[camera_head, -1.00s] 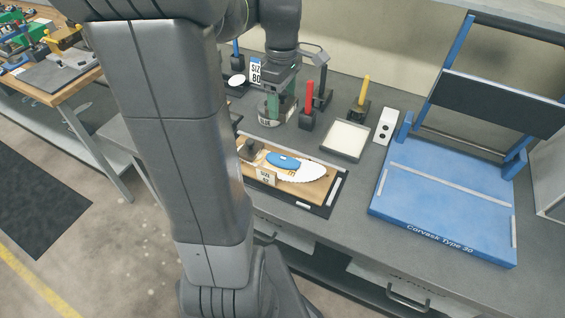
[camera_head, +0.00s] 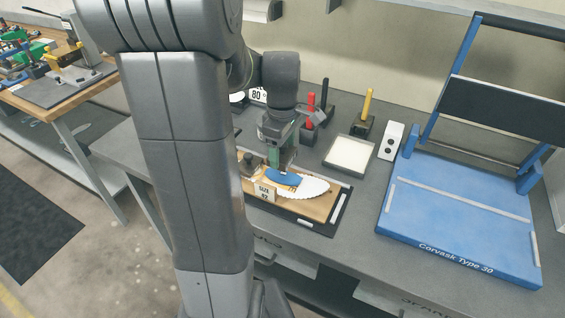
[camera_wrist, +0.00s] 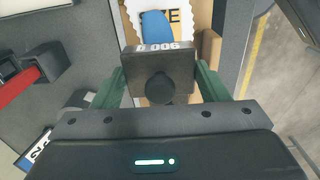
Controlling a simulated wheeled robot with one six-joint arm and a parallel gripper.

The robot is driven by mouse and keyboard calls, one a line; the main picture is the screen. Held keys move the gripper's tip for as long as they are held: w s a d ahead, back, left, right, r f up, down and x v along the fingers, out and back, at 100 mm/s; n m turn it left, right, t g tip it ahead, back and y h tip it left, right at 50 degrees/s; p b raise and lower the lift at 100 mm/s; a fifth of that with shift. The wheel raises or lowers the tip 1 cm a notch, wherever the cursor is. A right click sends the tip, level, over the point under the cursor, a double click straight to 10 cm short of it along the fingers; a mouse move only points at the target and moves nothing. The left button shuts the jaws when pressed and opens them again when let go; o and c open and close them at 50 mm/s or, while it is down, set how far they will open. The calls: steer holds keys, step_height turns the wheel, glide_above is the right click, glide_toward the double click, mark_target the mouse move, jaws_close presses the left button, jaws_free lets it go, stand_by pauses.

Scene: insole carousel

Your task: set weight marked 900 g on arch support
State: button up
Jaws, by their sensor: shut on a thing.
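My gripper (camera_head: 281,156) is above the wooden board with the insole. In the wrist view its green fingers (camera_wrist: 160,88) are shut on a dark weight (camera_wrist: 158,62), whose marking appears upside down and reads 900 g. The blue arch support (camera_head: 284,177) lies on the white insole (camera_head: 314,188); in the wrist view the blue arch support (camera_wrist: 157,27) shows just beyond the weight. The weight is over or very near the arch support; I cannot tell if they touch. My gripper partly hides the weight in the head view.
The board (camera_head: 318,208) carries a "SIZE 42" sign (camera_head: 265,192). Behind it stand a red-handled tool (camera_head: 309,118), a yellow-handled tool (camera_head: 367,105) and a shallow tray (camera_head: 349,154). A blue Corvask frame (camera_head: 455,215) is at right. Bare bench lies between the board and that frame.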

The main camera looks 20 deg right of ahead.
mark_target(282, 152)
steer(key=shift+f, duration=2.1)
steer(key=shift+f+b, duration=0.35)
steer(key=shift+f, duration=0.05)
steer(key=shift+f, duration=0.1)
steer(key=o, duration=1.7)
step_height(282, 152, up, 13)
steer(key=shift+p, duration=0.55)
